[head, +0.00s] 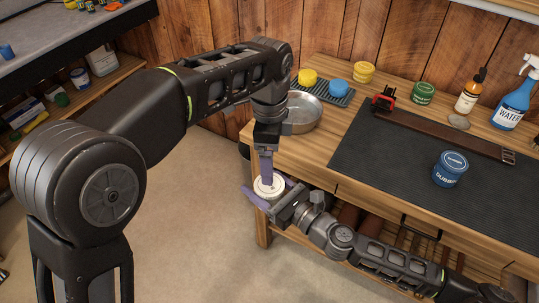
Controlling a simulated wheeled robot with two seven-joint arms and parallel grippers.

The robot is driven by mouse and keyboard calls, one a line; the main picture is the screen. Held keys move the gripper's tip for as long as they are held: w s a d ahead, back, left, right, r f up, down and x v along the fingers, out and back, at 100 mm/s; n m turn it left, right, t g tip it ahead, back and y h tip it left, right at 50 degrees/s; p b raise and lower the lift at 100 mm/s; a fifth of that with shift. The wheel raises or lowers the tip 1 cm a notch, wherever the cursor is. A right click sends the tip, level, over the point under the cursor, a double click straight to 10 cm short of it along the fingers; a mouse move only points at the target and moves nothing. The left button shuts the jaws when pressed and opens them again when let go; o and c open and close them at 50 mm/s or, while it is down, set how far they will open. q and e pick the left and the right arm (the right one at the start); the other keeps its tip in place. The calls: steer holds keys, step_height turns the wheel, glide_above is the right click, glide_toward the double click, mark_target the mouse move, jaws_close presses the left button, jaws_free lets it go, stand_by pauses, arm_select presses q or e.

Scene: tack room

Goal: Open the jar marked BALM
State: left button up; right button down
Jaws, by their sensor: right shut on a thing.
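A small round jar with a pale cream lid (269,186) is held just off the front left corner of the bench. My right gripper (269,192) comes in from the lower right and is shut on it, its purple fingers on either side. No lettering on this jar can be read, so I cannot tell that it is marked BALM. My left gripper (267,171) points straight down over the lid, its purple finger end at or just above the lid. The view is nearly edge-on to its fingers, so their gap is hidden.
The wooden bench carries a metal bowl (302,113), a dark rack (325,92) with yellow and blue round items, a green tin (423,93), a blue DUBBIN jar (450,168) on a black mat (390,165), a leather strap (440,130), and a WATER spray bottle (513,103). Floor lies below the grippers.

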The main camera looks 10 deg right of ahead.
mark_target(269, 193)
arm_select(q)
steer(key=m, duration=0.4)
steer(key=shift+s+a+r, duration=0.1)
steer(key=shift+a+r, duration=0.05)
steer(key=shift+f, duration=4.05)
steer(key=shift+c, duration=0.5)
